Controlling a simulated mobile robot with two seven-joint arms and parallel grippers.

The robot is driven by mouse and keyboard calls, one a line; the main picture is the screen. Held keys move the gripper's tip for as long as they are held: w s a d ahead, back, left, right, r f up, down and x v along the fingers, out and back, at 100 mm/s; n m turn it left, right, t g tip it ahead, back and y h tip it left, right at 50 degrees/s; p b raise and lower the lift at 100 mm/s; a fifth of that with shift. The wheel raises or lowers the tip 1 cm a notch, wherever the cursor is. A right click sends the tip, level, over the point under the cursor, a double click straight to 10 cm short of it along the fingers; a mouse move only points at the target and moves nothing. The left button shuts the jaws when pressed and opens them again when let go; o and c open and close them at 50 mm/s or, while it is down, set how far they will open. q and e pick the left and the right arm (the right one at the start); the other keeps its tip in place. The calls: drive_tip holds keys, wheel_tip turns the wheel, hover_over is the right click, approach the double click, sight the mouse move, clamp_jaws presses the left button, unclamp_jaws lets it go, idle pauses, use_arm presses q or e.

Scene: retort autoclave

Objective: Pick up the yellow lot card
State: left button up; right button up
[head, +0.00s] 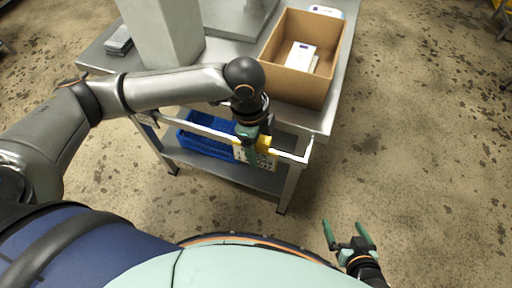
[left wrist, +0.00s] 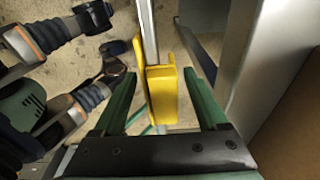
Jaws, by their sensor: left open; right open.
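The yellow lot card (head: 265,143) hangs on a rail at the front edge of the table in the head view, partly hidden by my left gripper. In the left wrist view the card (left wrist: 162,92) shows as a thick yellow piece over the rail, between the two open fingers, with a gap on each side. My left gripper (head: 250,150) is open at the card; whether it touches it cannot be told. My right gripper (head: 348,232) is open and empty over the floor at the lower right.
The rail (head: 212,130) runs along the table front. An open cardboard box (head: 275,76) with white packs stands on the steel table (head: 222,82). A blue crate (head: 200,146) sits on the lower shelf. The floor at right is clear.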

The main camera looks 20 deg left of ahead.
use_arm(q)
clamp_jaws()
idle(0.6)
